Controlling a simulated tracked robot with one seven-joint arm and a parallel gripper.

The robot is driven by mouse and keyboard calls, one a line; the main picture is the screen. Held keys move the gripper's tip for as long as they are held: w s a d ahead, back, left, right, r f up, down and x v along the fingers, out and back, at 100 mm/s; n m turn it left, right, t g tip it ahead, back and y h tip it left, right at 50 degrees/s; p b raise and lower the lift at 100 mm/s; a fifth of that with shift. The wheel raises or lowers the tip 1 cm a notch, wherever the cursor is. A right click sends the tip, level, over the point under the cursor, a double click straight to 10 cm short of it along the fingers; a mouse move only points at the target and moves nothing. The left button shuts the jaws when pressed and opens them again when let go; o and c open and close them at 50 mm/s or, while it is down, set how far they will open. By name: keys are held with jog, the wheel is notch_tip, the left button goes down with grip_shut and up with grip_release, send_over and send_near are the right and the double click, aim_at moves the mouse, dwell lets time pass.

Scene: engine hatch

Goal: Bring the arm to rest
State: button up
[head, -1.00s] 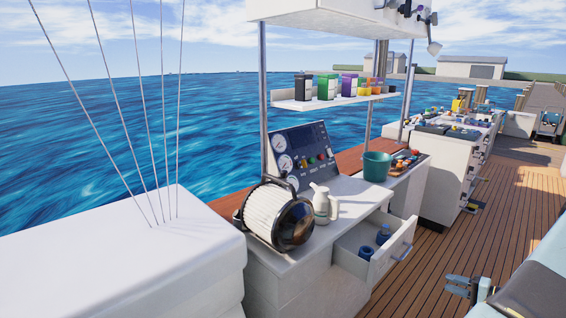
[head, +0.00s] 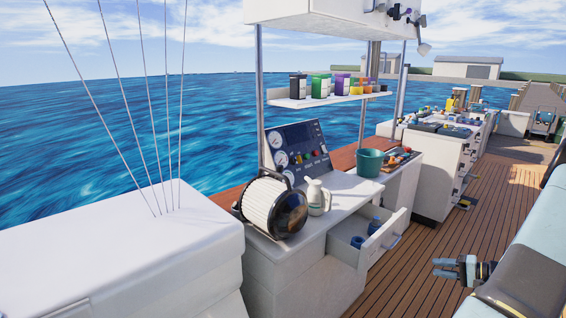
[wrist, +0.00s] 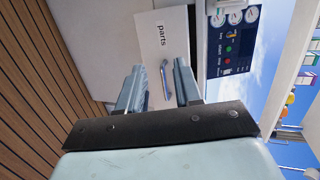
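My gripper (head: 443,267) is at the lower right of the head view, over the wooden deck and to the right of the cabinet. Its two fingers are apart and nothing is between them, so it is open and empty. In the wrist view the open fingers (wrist: 159,84) point toward a white drawer front (wrist: 162,35) marked "parts", with a grey handle (wrist: 167,82) seen in the gap. My pale blue arm enters at the right edge of the head view. The gripper stands apart from the cabinet and drawer.
An open drawer (head: 349,256) with blue items juts from the white cabinet (head: 262,285). A ribbed cylinder (head: 263,205), white jug (head: 318,198), gauge panel (head: 298,146) and green bucket (head: 369,163) stand on top. The deck (head: 410,285) between cabinet and arm is clear.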

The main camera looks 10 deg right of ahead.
jog(key=a+r+n+g+h, duration=0.3)
jog(key=a+r+n+g, duration=0.4)
jog(key=a+r, duration=1.8)
jog(key=s+a+r+g+h, duration=0.1)
jog(key=s+a+r+h, duration=0.3)
jog(key=s+a+r, duration=0.65)
jog(key=s+a+r+n+t+h, duration=0.1)
jog(key=s+a+r, duration=0.1)
jog(key=s, duration=0.3)
jog(key=s+a+r+n+t+h, duration=0.1)
jog(key=s+a+r+t+h, duration=0.1)
jog(key=s, duration=0.4)
jog(key=shift+a+r, duration=0.2)
jog(key=shift+a, duration=0.35)
